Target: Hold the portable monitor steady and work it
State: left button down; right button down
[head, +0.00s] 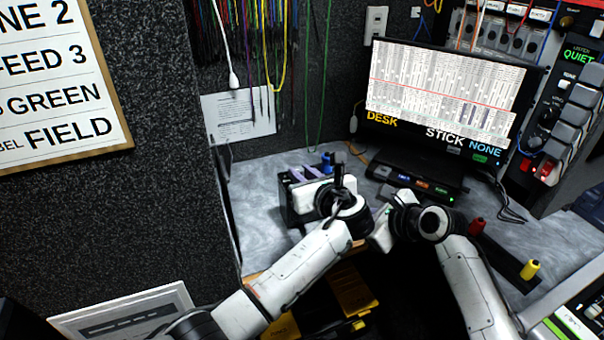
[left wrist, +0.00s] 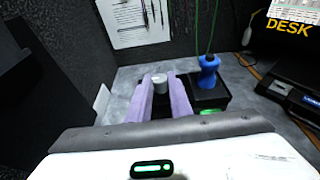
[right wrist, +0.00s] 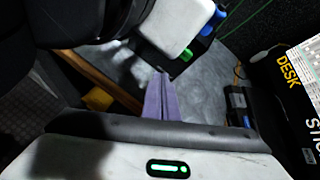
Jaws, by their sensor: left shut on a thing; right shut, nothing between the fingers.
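The portable monitor appears to be the small black box (head: 290,212) on the grey desk; it also shows in the left wrist view (left wrist: 208,96), with a green light, a blue knob (left wrist: 208,68) and a grey cylinder (left wrist: 160,83) on top. My left gripper (left wrist: 163,98) is shut on it, purple fingers either side of the grey cylinder; the exact contact is partly hidden. In the right wrist view the box (right wrist: 180,62) shows a green display beside my left gripper's white body. My right gripper (right wrist: 162,78) is shut and empty, just short of the box.
A large screen (head: 448,92) reading DESK, STICK, NONE stands behind a black console (head: 415,180) with coloured buttons. A red knob (head: 477,226) and a yellow one (head: 530,268) are at the right. Cables hang at the back. Desk left of the box is clear.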

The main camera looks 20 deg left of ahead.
jog(key=shift+s+d, duration=0.55)
jog(key=shift+s, duration=0.05)
pick_arm(q)
jog(key=c, duration=1.5)
grip_release()
jog(key=shift+c, duration=0.2)
